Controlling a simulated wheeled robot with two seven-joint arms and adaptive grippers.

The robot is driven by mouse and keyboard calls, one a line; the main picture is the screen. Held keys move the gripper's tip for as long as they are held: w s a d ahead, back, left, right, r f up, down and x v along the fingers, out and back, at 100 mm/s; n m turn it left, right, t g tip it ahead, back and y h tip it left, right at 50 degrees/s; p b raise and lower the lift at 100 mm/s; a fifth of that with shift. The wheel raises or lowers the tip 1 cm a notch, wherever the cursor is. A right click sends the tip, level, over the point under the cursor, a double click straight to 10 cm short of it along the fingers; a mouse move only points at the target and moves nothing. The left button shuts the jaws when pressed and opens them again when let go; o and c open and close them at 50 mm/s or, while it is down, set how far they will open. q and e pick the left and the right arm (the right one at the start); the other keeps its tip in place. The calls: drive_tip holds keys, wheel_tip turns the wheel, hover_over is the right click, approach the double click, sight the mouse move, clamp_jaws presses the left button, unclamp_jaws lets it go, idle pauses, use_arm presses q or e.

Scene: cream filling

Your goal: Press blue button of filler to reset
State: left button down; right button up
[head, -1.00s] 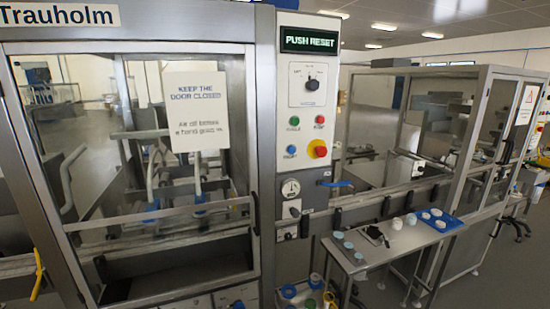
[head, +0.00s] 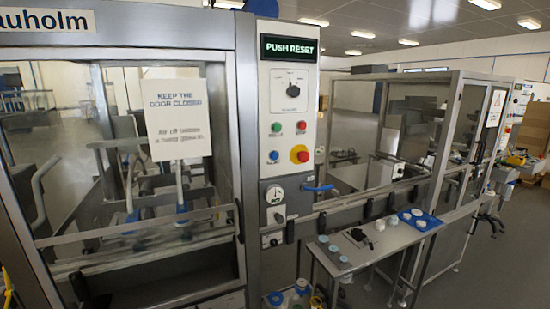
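The filler machine (head: 246,150) stands ahead with a white control panel on its front column. The blue button (head: 273,155) sits at the lower left of the panel's button group. A green button (head: 276,127) is above it, a red button (head: 301,126) is at upper right, and a large red stop knob on yellow (head: 299,154) is to its right. The display (head: 289,48) above reads "PUSH RESET". Neither of my grippers shows in the head view, and nothing touches the blue button.
Below the panel are a gauge (head: 274,194) and a blue-handled lever (head: 319,188). A narrow side table (head: 375,246) holds several cups, a dark object and a blue tray (head: 420,222). Tubs (head: 300,287) stand low beneath it. The glass door (head: 135,165) is closed. Open floor shows at right.

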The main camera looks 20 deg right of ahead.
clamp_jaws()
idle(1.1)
